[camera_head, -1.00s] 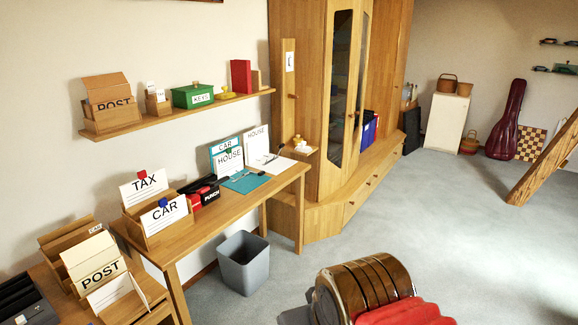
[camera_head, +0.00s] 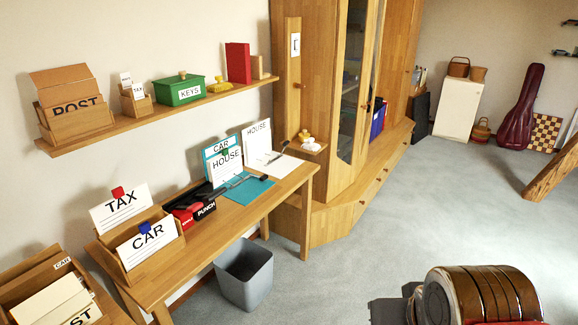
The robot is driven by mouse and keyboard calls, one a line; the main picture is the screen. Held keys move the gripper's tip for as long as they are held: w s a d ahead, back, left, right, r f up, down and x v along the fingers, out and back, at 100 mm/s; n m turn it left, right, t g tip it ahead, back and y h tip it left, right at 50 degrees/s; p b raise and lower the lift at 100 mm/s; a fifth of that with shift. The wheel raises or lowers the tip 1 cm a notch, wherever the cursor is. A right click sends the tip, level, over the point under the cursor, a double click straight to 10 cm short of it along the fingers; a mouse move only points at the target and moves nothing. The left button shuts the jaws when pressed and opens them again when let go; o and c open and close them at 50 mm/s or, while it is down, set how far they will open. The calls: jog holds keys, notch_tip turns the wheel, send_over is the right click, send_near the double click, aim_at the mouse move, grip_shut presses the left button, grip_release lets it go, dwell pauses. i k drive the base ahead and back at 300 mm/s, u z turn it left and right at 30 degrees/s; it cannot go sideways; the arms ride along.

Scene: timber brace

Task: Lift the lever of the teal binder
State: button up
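The teal binder (camera_head: 247,191) lies open on the desk, with its raised part standing behind the flat teal cover. My gripper is not in view.
A red and black PUNCH (camera_head: 195,209) sits left of the binder; a white HOUSE binder (camera_head: 262,140) stands right. TAX and CAR sheets fill a wooden box (camera_head: 130,255). A grey bin (camera_head: 244,277) stands by the desk. A brown banded rounded object (camera_head: 485,292) is lower right; grey floor is open beyond.

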aim_at(264, 177)
jog(key=z, duration=0.1)
jog(key=i, duration=1.65)
jog(key=u, duration=0.65)
jog(key=i, duration=0.55)
jog(key=u, duration=0.8)
jog(key=i, duration=0.45)
jog(key=u, duration=0.3)
